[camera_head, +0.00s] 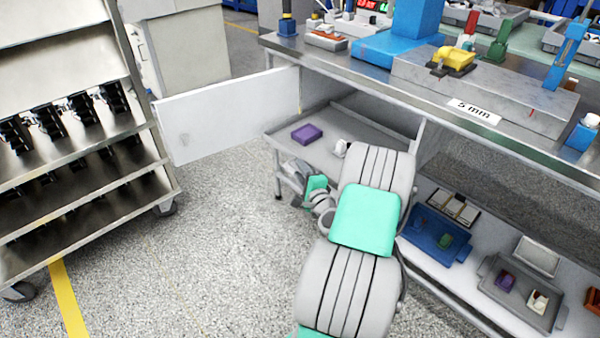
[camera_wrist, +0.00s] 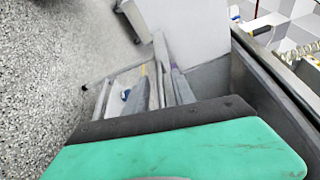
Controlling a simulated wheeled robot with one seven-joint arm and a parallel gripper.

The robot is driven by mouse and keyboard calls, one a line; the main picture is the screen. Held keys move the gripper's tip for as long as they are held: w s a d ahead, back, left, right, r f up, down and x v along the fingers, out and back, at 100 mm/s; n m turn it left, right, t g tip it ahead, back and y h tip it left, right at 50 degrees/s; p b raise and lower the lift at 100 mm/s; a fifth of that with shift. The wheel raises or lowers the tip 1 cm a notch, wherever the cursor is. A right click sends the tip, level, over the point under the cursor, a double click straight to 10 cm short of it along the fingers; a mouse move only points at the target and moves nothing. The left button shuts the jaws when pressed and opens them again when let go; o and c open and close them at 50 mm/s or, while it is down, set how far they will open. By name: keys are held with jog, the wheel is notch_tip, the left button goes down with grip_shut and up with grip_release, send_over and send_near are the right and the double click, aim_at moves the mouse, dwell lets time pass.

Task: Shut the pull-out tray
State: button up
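In the head view a grey pull-out tray (camera_head: 362,131) projects from the left bay under the workbench. A purple block (camera_head: 307,134) lies on it, with a small white item (camera_head: 340,148) nearer the arm. My gripper (camera_head: 298,170) is low at the tray's near side, partly hidden by my own wrist. In the wrist view my two narrow fingers (camera_wrist: 158,72) point away, with a thin grey edge seen between them. I cannot tell whether they touch or grip that edge.
A white cabinet door (camera_head: 230,112) stands open left of the tray. Right of my arm, a lower shelf holds a blue tray (camera_head: 415,240) and a grey tray (camera_head: 500,297).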

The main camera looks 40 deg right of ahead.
jog(key=shift+w+d, duration=0.1)
jog(key=shift+w, duration=0.15)
jog(key=shift+c, duration=0.4)
grip_shut()
dwell(0.9)
